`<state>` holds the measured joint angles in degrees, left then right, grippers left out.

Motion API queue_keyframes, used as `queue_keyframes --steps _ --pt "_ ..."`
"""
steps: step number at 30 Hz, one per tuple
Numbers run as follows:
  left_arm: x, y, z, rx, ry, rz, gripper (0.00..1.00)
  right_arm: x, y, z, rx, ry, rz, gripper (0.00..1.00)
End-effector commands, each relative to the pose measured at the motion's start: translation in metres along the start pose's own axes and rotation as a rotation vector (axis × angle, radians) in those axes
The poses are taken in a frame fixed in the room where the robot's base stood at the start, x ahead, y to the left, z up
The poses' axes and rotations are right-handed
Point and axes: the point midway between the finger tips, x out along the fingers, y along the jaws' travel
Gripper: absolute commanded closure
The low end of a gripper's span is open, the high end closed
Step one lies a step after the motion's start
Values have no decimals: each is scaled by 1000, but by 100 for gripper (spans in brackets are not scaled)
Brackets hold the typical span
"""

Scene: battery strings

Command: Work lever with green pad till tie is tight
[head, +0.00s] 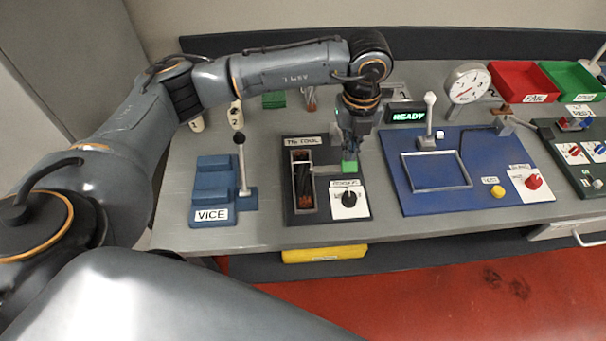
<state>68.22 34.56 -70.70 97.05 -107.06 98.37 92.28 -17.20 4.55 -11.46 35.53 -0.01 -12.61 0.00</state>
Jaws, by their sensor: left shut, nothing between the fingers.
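The tie tool (299,214) is a dark board labelled "TIE TOOL" on the grey bench. It has a slot (303,180) with dark items inside at its left. A grey lever ends in a green pad (349,167) at the upper right of the board. A white dial plate with a black knob (348,197) sits below the pad. My left gripper (350,155) points down, shut, right at the green pad. I cannot tell whether it touches the pad. The tie itself is too small to make out. My right gripper is not in view.
A blue vice (212,190) with an upright lever (241,165) stands to the left. A blue board (430,205) with a frame, yellow button and red knob lies to the right. A "READY" display (406,115), a gauge (467,84) and red and green bins (524,80) stand behind.

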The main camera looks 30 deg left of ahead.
Motion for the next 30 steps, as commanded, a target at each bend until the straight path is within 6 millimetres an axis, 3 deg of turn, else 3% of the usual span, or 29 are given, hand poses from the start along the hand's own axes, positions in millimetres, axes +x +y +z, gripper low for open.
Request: queue_keyframes --steps 30 --pt "-92 0 10 1 0 -1 100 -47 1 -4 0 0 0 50"
